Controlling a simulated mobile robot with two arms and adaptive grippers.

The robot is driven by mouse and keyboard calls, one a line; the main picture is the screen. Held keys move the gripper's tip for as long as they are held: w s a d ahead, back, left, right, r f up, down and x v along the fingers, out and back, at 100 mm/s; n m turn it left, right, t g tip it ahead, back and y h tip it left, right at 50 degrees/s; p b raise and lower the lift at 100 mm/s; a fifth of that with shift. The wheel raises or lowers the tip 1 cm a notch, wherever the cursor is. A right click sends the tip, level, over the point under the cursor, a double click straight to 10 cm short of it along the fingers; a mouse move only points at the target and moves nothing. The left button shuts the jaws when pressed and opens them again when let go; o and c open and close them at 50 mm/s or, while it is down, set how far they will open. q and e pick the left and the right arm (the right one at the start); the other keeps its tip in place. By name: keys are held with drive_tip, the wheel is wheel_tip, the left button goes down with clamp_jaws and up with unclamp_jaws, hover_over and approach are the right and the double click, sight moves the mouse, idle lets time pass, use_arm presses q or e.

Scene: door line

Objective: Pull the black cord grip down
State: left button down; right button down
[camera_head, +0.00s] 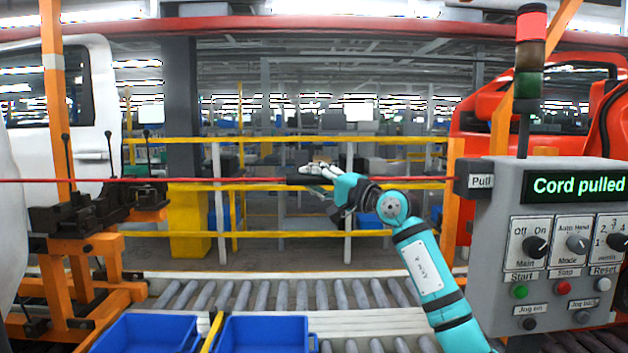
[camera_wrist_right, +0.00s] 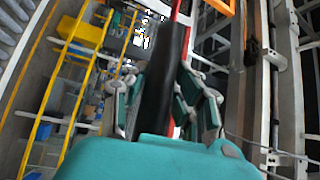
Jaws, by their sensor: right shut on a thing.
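The black cord grip (camera_head: 299,180) sits on a red cord (camera_head: 226,180) that runs across the head view at mid height. My right gripper (camera_head: 318,173) is at the grip's right part and shut on it. In the right wrist view the black grip (camera_wrist_right: 163,85) stands between the fingers of my right gripper (camera_wrist_right: 168,98), with the red cord (camera_wrist_right: 177,10) coming out beyond it. The panel display (camera_head: 577,186) on the right reads "Cord pulled". My left gripper is not in view.
The grey control panel (camera_head: 490,240) with knobs and buttons stands at the right, below a signal tower (camera_head: 530,55). Two blue bins (camera_head: 265,335) stand at the front by the roller conveyor (camera_head: 230,294). Yellow rails (camera_head: 270,235) lie behind the cord. An orange fixture (camera_head: 85,260) stands left.

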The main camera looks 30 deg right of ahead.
drive_tip(key=shift+f, duration=0.2)
wheel_tip(320, 180, down, 5)
drive_tip(key=b, duration=0.3)
drive_tip(key=shift+r+b, duration=0.2)
drive_tip(key=shift+b, duration=0.2)
drive_tip(key=c, duration=1)
unclamp_jaws()
drive_tip(key=shift+c, duration=0.2)
drive_tip(key=v, duration=1.2)
